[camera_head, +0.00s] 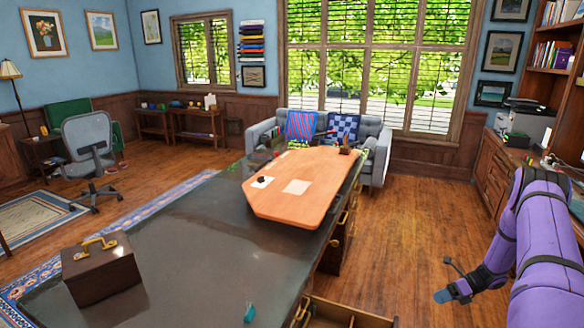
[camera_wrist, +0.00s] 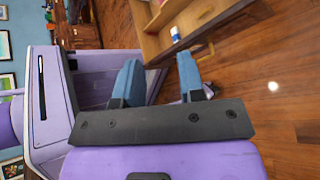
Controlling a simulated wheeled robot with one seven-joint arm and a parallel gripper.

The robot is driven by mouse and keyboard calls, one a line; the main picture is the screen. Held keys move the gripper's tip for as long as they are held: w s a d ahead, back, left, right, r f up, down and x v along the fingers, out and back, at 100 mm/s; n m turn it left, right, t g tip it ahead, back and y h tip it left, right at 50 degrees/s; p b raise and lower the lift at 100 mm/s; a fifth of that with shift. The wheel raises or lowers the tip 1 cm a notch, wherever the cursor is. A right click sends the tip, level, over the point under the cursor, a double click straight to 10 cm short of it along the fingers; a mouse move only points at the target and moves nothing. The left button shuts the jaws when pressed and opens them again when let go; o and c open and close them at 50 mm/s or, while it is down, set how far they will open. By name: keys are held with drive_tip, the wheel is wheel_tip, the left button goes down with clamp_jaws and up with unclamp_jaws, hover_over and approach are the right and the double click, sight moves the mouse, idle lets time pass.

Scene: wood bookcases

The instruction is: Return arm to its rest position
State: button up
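My purple arm (camera_head: 545,250) shows at the right edge of the head view. It is bent, with the forearm reaching down and to the left. My gripper (camera_head: 440,297) hangs over the wood floor, to the right of the dark desk and apart from it. In the wrist view, the two blue fingers of my gripper (camera_wrist: 160,75) stand apart with nothing between them. A purple part of my own body fills the left of that view.
The dark desk (camera_head: 190,240) bears an orange board (camera_head: 325,185), a brown case (camera_head: 100,268) and a small teal object (camera_head: 250,313). An open drawer (camera_head: 345,314) juts from its right side. Wood cabinets (camera_head: 493,170) line the right wall. The floor (camera_head: 410,220) between is clear.

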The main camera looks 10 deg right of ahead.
drive_tip(key=w+a+r+n+g+h, duration=0.15)
drive_tip(key=a+r+n, duration=0.4)
drive_tip(key=r, duration=0.75)
drive_tip(key=w+a+r+n+g+h, duration=0.1)
drive_tip(key=a+r+n+h, duration=0.35)
drive_tip(key=r, duration=0.85)
drive_tip(key=w+a+r+n+g, duration=0.1)
drive_tip(key=a+r+n, duration=0.5)
drive_tip(key=r, duration=0.7)
drive_tip(key=s+a+r+n+t+h, duration=0.1)
drive_tip(key=s+a+r+n+h, duration=0.15)
drive_tip(key=s+a+r, duration=0.4)
drive_tip(key=s+a+r+n+t+h, duration=0.1)
drive_tip(key=s+a+r+n, duration=0.2)
drive_tip(key=s, duration=0.4)
drive_tip(key=s+a+r+n+t+h, duration=0.1)
drive_tip(key=s+a+r+n+t, duration=0.1)
drive_tip(key=s+a+r+n, duration=0.2)
drive_tip(key=s+a+r+n+t+h, duration=0.1)
drive_tip(key=s+a+r+n+t, duration=0.1)
drive_tip(key=s+n, duration=0.4)
drive_tip(key=s+a+r, duration=0.1)
drive_tip(key=s+a, duration=0.1)
drive_tip(key=s, duration=0.2)
drive_tip(key=shift+s+a+r, duration=0.15)
drive_tip(key=shift+a, duration=0.1)
